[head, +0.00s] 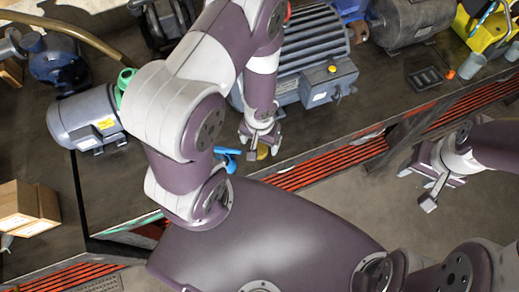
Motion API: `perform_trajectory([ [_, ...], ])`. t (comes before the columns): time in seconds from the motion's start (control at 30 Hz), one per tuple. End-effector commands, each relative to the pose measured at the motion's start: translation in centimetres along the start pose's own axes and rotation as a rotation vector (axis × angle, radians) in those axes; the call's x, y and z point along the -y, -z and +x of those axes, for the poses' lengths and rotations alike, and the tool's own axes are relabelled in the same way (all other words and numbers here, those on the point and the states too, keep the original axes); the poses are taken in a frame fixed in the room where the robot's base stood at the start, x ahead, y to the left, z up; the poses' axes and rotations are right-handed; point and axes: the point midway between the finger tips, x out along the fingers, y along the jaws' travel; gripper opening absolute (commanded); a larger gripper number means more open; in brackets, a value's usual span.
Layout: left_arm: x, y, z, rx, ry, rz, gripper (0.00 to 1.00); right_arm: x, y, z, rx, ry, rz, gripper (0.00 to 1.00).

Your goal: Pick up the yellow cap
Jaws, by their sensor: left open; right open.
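The yellow cap (262,153) is a small piece on the dark workbench (300,132), near its front edge. My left gripper (262,152) is open, pointing down at it from above. Its fingertips appear on either side of the cap, which is partly hidden. I cannot tell whether they touch it. My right gripper (415,187) is open and empty at the right, over the floor in front of the bench.
A blue object (228,158) lies just left of the cap. A large blue-grey motor (306,62) stands behind it, and a grey motor (85,118) is at the left. Cardboard boxes (28,207) are at lower left. A black tray (425,79) and yellow bin (487,28) are at right.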

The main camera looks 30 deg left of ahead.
Motion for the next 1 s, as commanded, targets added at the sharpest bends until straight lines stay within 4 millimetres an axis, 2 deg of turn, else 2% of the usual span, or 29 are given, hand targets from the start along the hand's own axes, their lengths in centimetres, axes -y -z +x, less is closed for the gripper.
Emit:
perform_trajectory([
  [0.1,0.4,-0.1,2.4,0.002,0.0,0.001,0.85,0.0,-0.1,0.7,0.0,0.0,0.0,0.51],
  [0.2,0.3,-0.1,3.6,0.001,0.0,0.001,0.85,0.0,-0.1,0.9,0.0,0.0,0.0,0.51],
  [0.43,0.3,-0.1,3.7,0.001,0.001,0.001,0.85,0.0,-0.1,0.9,0.0,0.0,0.0,0.51],
  [0.47,0.3,-0.1,3.7,0.001,0.001,0.001,0.79,0.0,-0.1,0.9,0.0,0.0,0.0,0.51],
  [0.6,0.3,0.0,3.7,0.001,0.001,0.001,0.33,0.0,-0.1,0.9,0.0,0.0,0.0,0.51],
  [0.63,0.3,0.0,3.7,0.0,0.001,0.001,0.26,0.0,-0.1,0.9,0.0,0.0,0.0,0.51],
  [1.0,0.3,0.0,3.2,-0.001,0.001,0.0,0.26,0.0,-0.1,0.7,0.0,0.0,0.0,0.51],
])
